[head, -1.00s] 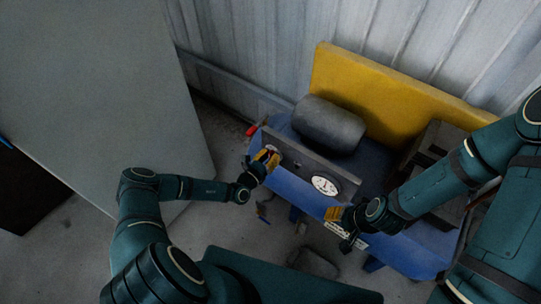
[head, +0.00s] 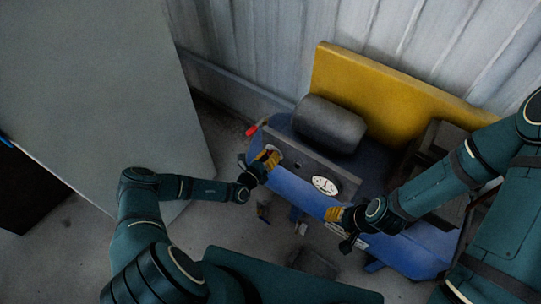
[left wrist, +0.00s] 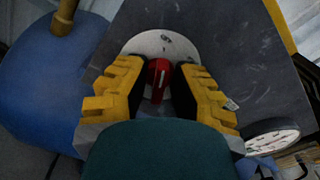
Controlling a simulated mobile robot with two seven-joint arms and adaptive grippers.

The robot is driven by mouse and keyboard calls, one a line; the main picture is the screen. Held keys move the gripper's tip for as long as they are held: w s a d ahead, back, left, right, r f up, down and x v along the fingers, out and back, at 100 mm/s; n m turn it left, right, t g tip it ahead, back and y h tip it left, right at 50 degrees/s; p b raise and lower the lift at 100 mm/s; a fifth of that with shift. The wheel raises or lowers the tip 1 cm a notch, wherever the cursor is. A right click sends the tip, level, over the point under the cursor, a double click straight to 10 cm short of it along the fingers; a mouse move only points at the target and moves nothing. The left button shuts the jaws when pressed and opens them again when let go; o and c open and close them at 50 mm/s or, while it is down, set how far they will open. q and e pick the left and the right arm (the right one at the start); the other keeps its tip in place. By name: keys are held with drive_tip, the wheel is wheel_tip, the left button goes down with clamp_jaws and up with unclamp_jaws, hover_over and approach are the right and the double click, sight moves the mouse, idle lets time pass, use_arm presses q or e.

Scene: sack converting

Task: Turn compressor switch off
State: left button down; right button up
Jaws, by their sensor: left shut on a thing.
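The blue compressor (head: 305,192) stands by the wall with a dark panel on its front. The red switch knob (left wrist: 159,74) sits on a pale round plate (left wrist: 150,43) on that panel, seen in the left wrist view. My left gripper (left wrist: 160,82) is shut on the red knob, one yellow-padded finger at each side. In the head view my left gripper (head: 268,160) is at the left end of the panel and hides most of the knob. My right gripper (head: 337,214) is near the compressor's front, below the gauge; its finger gap is too small to tell.
A white round gauge (head: 325,186) is right of the switch. A grey cylinder (head: 330,123) lies on top, before a yellow panel (head: 385,95). A red-tipped handle (head: 252,131) sticks out at the compressor's left end. A large grey panel (head: 100,80) stands at left.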

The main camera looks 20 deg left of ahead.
use_arm(q)
drive_tip(key=c, duration=1.1)
unclamp_jaws()
drive_tip(key=shift+w+r, duration=0.2)
drive_tip(key=shift+r, duration=0.05)
drive_tip(key=shift+c, duration=0.2)
drive_tip(key=shift+o, duration=0.4)
drive_tip(key=shift+f, duration=0.15)
drive_tip(key=shift+s, duration=0.1)
drive_tip(key=v, duration=1.1)
drive_tip(key=shift+s, duration=0.4)
drive_tip(key=shift+a, duration=0.1)
